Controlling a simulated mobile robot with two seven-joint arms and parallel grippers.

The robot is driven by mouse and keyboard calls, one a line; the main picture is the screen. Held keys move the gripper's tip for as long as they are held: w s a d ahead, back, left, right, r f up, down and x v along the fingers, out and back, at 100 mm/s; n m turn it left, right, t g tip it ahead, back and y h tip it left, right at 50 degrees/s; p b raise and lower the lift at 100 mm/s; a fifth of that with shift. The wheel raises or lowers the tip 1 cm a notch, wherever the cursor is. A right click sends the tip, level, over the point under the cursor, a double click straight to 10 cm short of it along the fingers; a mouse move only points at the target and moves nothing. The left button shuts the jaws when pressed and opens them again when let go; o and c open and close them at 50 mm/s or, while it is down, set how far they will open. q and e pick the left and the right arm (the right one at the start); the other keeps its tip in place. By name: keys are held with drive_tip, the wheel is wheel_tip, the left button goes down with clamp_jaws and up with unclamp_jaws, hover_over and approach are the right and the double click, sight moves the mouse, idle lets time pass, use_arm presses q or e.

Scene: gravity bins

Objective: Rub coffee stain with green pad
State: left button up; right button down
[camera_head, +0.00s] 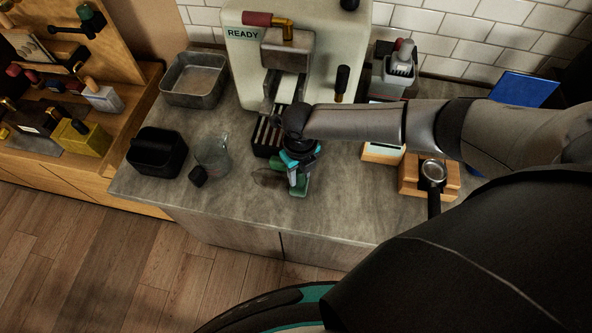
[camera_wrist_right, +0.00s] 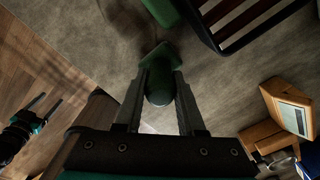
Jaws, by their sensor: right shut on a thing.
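My right gripper (camera_head: 298,180) is low over the grey counter in front of the machine. It is shut on the green pad (camera_head: 303,187), whose green grip shows between the fingers in the right wrist view (camera_wrist_right: 158,88). A faint brown coffee stain (camera_head: 267,178) lies on the counter just left of the pad; the gripper and pad may hide part of it. Whether the pad touches the counter I cannot tell. My left gripper (camera_wrist_right: 45,106) shows only at the lower left of the right wrist view, away from the counter, with its fingers apart.
A slatted drip tray (camera_head: 267,138) is close behind the pad. A glass pitcher (camera_head: 212,155) and a black bin (camera_head: 157,152) stand to the left. A wooden block with a portafilter (camera_head: 434,173) is on the right. The counter's front strip is clear.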

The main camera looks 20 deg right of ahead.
drive_tip(key=shift+w+a, duration=0.1)
drive_tip(key=shift+w+a+b, duration=0.45)
drive_tip(key=shift+w+a, duration=0.1)
drive_tip(key=shift+a, duration=0.3)
drive_tip(key=shift+w+a+b, duration=0.45)
drive_tip(key=shift+w+a, duration=0.05)
drive_tip(key=shift+a, duration=0.3)
drive_tip(key=shift+a+f, duration=0.1)
drive_tip(key=shift+a, duration=0.05)
drive_tip(key=shift+w+a+b, duration=0.3)
drive_tip(key=shift+a+b, duration=0.05)
drive_tip(key=shift+a, duration=0.05)
drive_tip(key=shift+w+a+b, duration=0.6)
drive_tip(key=shift+w+a, duration=0.1)
drive_tip(key=shift+a, duration=0.3)
drive_tip(key=shift+w+a, duration=0.1)
drive_tip(key=shift+w, duration=0.05)
drive_tip(key=shift+w+a+b, duration=0.55)
drive_tip(key=shift+a+b, duration=0.2)
drive_tip(key=shift+a, duration=0.05)
drive_tip(key=shift+w+a+b, duration=0.5)
drive_tip(key=shift+a+b, duration=0.2)
drive_tip(key=shift+a, duration=0.1)
